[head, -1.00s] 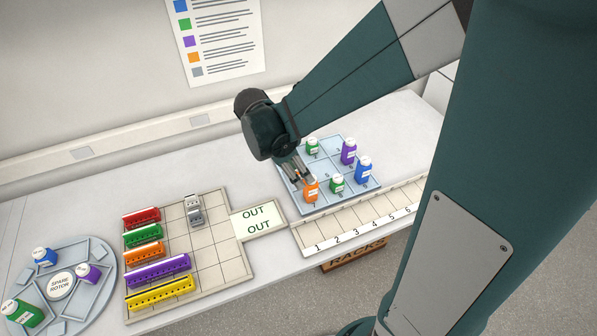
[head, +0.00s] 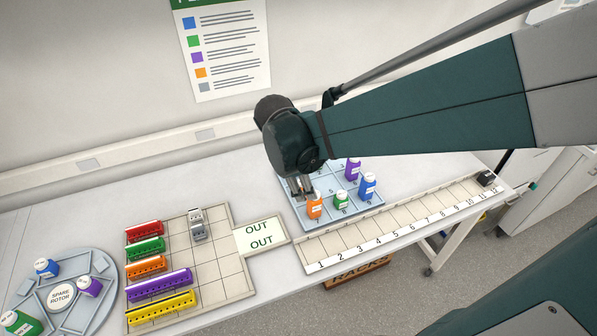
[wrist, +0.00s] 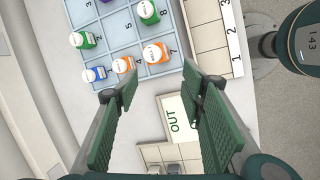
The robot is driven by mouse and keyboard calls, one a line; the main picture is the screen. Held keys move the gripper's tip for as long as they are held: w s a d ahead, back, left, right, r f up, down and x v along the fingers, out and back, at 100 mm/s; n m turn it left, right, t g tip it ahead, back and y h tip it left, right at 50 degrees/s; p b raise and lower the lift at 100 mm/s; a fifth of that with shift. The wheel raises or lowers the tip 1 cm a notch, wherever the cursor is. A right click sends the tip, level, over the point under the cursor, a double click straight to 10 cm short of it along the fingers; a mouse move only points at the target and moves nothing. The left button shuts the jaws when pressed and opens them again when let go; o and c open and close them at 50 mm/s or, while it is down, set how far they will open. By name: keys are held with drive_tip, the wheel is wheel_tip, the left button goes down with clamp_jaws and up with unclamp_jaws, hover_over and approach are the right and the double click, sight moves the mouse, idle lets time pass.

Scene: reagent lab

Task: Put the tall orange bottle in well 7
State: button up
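An orange bottle with a white cap (wrist: 155,53) stands upright in the well by the number 7 of the blue tray (wrist: 122,33). In the head view this orange bottle (head: 315,207) is at the tray's front left corner. A second, smaller-looking orange bottle (wrist: 123,65) stands by the number 4; my gripper hides it in the head view. My gripper (wrist: 160,100) is open and empty, its green fingers wide apart. In the head view my gripper (head: 303,190) is just left of and behind the front orange bottle, apart from it as the wrist view shows.
Green bottles (wrist: 148,12) (wrist: 83,40), a blue bottle (head: 367,186) and a purple bottle (head: 352,169) crowd the tray. A numbered strip (head: 400,225) runs along the front. The OUT plate (head: 260,235), a board with coloured racks (head: 158,282) and a spare rotor (head: 60,296) lie left.

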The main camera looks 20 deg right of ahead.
drive_tip(key=s+a+r+m+t+y, duration=0.3)
drive_tip(key=s+r+m+t, duration=0.2)
drive_tip(key=s+r+m, duration=0.5)
drive_tip(key=s+m, duration=0.1)
drive_tip(key=m, duration=0.3)
drive_tip(key=shift+a+r+t, duration=0.15)
drive_tip(key=shift+r+t, duration=0.05)
drive_tip(key=shift+t, duration=0.2)
drive_tip(key=shift+s, duration=0.1)
drive_tip(key=shift+f, duration=0.15)
wheel_tip(320, 180, down, 6)
drive_tip(key=b, duration=0.6)
drive_tip(key=shift+f, duration=0.1)
idle(1.1)
